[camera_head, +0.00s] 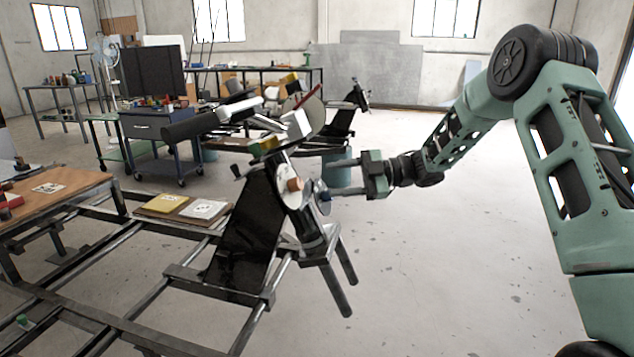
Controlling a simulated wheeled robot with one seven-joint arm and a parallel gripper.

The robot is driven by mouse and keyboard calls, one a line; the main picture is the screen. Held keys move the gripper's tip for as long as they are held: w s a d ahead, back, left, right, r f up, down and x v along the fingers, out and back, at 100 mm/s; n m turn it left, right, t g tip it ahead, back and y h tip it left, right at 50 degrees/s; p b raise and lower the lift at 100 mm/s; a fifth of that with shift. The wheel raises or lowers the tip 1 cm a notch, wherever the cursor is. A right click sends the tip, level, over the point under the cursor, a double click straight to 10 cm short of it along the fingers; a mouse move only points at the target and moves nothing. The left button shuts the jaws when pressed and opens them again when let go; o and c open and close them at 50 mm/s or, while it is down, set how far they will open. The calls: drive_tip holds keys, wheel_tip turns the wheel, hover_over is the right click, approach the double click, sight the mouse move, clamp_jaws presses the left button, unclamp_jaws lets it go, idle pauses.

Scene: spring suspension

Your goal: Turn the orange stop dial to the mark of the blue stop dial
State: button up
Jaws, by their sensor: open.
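The orange stop dial (294,185) shows as a small orange-brown round face on the side of the dark suspension stand, left of the gripper. The blue stop dial (322,197) sits just to its right and slightly lower, close to the gripper's lower finger. Marks on either dial are too small to read. My gripper (340,180) reaches in from the right, jaws apart, fingers pointing left toward the dials. I see nothing held between the fingers. I cannot tell whether the lower finger touches the blue dial or only overlaps it in view.
The stand rises from a metal frame (172,273) with rails and bars. A board with yellow and white cards (183,207) lies left of the stand. A wooden table (65,190) is at far left, a blue tool cart (160,140) behind. The floor at right is clear.

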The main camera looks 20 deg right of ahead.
drive_tip(key=v, duration=0.9)
drive_tip(key=shift+d, duration=0.3)
